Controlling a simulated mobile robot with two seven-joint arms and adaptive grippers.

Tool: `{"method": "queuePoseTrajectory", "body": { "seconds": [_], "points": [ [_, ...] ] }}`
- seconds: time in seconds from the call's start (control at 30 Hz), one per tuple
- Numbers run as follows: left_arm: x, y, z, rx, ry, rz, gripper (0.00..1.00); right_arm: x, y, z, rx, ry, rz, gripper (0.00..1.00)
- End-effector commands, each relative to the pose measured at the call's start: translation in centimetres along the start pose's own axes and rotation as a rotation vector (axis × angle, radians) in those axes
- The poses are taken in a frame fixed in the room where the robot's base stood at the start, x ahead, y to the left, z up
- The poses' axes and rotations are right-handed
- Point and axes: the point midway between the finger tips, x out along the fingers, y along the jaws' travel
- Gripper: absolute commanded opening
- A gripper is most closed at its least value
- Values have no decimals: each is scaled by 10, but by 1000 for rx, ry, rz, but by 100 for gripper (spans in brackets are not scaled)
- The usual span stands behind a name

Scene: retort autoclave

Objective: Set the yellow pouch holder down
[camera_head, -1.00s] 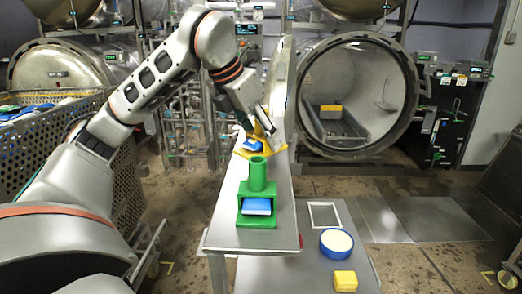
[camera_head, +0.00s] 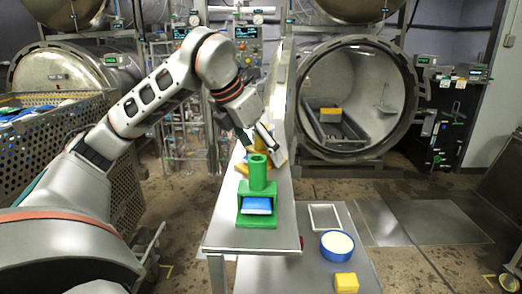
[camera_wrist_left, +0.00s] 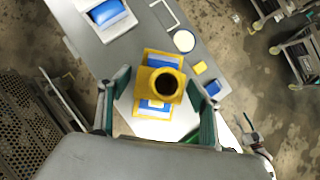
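The yellow pouch holder (camera_head: 279,157) is at the far part of the narrow bench, behind the green holder, and is partly hidden by my gripper. In the left wrist view the yellow holder (camera_wrist_left: 162,65) shows its round tube from above, with blue pouch parts beside it. My left gripper (camera_head: 262,142) is over the holder. In the wrist view its two fingers (camera_wrist_left: 160,88) are spread, one on each side of the holder, with visible gaps. I cannot tell whether the holder's base fully touches the bench.
The green holder (camera_head: 258,188) with a blue pouch stands nearer on the bench (camera_head: 228,236). A lower shelf at right carries a white frame (camera_head: 325,217), a blue-rimmed dish (camera_head: 337,245) and a yellow block (camera_head: 345,282). The open autoclave (camera_head: 352,95) lies beyond, right of a panel.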

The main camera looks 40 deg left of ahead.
Motion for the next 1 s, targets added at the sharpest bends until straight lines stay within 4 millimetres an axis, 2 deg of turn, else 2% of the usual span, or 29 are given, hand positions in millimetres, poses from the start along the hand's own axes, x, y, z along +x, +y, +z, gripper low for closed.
{"method": "queuePoseTrajectory", "body": {
  "seconds": [0.17, 0.27, 0.47, 0.67, 1.0],
  "points": [
    [-2, 0, 1, 0, -1, 0, 64, 0, 0, 0, 0, -2, 0, 40],
    [-9, 0, 2, -1, -3, 1, 64, -1, 0, 0, 0, -4, 0, 40],
    [-43, 1, 3, -1, -6, 2, 64, -5, 5, 2, 0, -19, 7, 40],
    [-80, 0, 3, -1, -5, 0, 64, -8, 9, 15, 3, -51, 16, 40],
    [-115, 0, 2, -1, -3, 0, 64, -8, 9, 15, 12, -49, 22, 40]
  ]
}}
